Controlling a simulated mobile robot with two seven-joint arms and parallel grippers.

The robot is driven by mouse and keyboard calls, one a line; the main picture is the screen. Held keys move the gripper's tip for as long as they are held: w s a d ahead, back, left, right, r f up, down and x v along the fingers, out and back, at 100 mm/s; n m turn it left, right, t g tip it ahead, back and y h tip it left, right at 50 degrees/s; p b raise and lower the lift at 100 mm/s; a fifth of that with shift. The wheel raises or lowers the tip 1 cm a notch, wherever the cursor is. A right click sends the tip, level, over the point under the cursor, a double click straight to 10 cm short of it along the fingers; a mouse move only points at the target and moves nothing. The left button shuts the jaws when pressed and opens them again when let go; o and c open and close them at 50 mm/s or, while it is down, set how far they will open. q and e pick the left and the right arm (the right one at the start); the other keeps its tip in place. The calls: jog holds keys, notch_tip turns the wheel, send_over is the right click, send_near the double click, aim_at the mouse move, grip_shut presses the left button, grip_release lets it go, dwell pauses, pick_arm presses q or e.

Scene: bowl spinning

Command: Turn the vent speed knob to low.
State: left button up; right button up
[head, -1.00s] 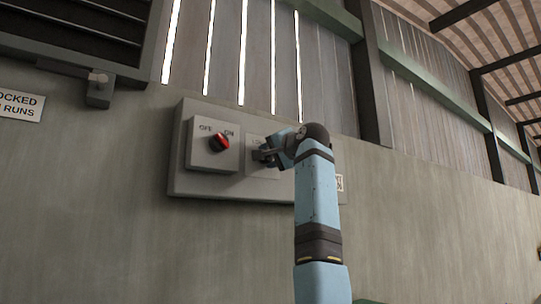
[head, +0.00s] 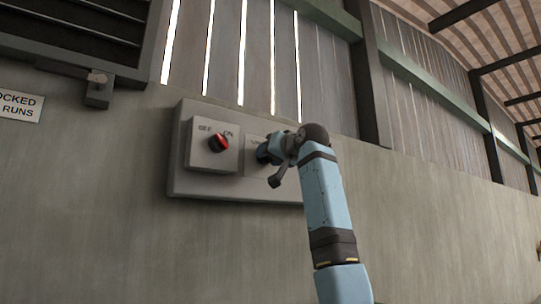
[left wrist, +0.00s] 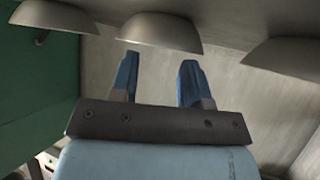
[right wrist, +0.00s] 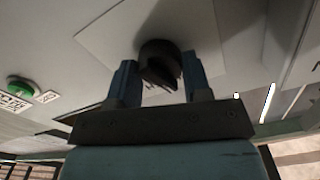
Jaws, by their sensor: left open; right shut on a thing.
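The dark round vent speed knob (right wrist: 160,62) sits on a pale plate on the wall panel. In the right wrist view it lies between the two blue fingers of my right gripper (right wrist: 158,80), which is shut on it. In the head view my right gripper (head: 265,152) covers the knob and most of its plate (head: 252,142), so the pointer and setting labels cannot be read. My left gripper (left wrist: 158,72) is open and empty in the left wrist view. It is not visible in the head view.
A green button (right wrist: 27,90) shows in the right wrist view. Several grey rounded bowls (left wrist: 160,32) are close beyond the left fingers, with a green surface (left wrist: 35,95) beside them.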

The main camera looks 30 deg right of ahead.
jog(key=n, duration=0.2)
jog(key=shift+n, duration=0.4)
pick_arm(q)
jog(key=shift+w, duration=0.1)
pick_arm(e)
jog(key=shift+n, duration=0.4)
jog(key=o, duration=0.7)
pick_arm(q)
jog(key=shift+w, duration=0.1)
pick_arm(e)
jog(key=shift+o, duration=1.2)
jog(key=shift+w+f, duration=0.1)
jog(key=shift+w, duration=0.15)
pick_arm(q)
jog(key=shift+s, duration=0.2)
pick_arm(e)
jog(key=shift+s, duration=0.2)
